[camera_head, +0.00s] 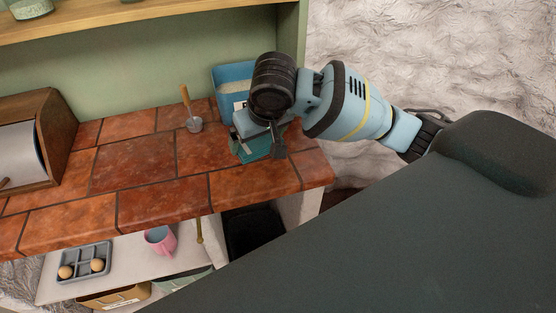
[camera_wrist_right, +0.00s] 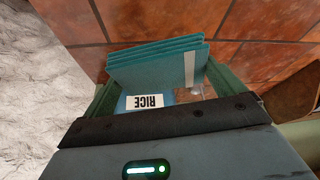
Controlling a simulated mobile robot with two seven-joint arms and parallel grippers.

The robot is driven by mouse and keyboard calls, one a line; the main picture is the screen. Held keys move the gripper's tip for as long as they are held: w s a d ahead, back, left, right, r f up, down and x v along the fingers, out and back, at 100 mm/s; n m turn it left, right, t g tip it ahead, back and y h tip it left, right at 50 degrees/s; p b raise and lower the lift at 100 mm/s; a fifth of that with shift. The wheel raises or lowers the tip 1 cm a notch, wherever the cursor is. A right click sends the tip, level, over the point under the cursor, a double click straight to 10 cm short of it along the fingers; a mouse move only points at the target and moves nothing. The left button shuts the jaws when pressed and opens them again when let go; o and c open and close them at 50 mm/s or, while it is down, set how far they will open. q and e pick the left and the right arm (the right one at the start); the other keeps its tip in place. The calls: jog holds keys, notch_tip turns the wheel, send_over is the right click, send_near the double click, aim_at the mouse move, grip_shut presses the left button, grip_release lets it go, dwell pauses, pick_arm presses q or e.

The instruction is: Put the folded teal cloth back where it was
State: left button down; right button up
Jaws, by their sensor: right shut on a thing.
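The folded teal cloth (camera_head: 262,149) is at the right end of the tiled counter, partly hidden under my right gripper (camera_head: 261,142). In the right wrist view the cloth (camera_wrist_right: 155,62) shows as several stacked layers with a pale stripe near one end. It sits between the fingers of my right gripper (camera_wrist_right: 160,82), which is shut on it. I cannot tell whether the cloth touches the counter. My left gripper is not in view.
A blue container (camera_head: 231,77) stands behind the gripper; a RICE label (camera_wrist_right: 146,101) shows in the wrist view. A wooden-handled tool (camera_head: 190,108) stands left of it. A bread box (camera_head: 52,140) is far left. The counter's (camera_head: 130,165) middle is clear. A pink mug (camera_head: 161,239) is below.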

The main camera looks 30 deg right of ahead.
jog(key=s+a+f+n+g+y+b, duration=0.2)
jog(key=s+f+n+g+y, duration=0.3)
jog(key=s+n, duration=0.7)
pick_arm(q)
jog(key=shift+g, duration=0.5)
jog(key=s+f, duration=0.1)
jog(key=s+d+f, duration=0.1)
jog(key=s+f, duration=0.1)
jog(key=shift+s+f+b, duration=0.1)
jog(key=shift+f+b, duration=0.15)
jog(key=shift+b, duration=0.05)
pick_arm(e)
jog(key=w+d+n, duration=0.1)
jog(key=w+d, duration=0.2)
jog(key=w, duration=0.1)
jog(key=w+d+f+n+t, duration=0.1)
jog(key=w+d, duration=0.3)
jog(key=w, duration=0.1)
jog(key=w+d+f+n, duration=0.1)
jog(key=w+d, duration=0.2)
jog(key=w, duration=0.2)
jog(key=shift+d+h, duration=0.3)
jog(key=shift+t, duration=0.3)
jog(key=shift+w+d, duration=0.2)
jog(key=shift+d, duration=0.05)
notch_tip(320, 180, down, 4)
jog(key=shift+r, duration=0.2)
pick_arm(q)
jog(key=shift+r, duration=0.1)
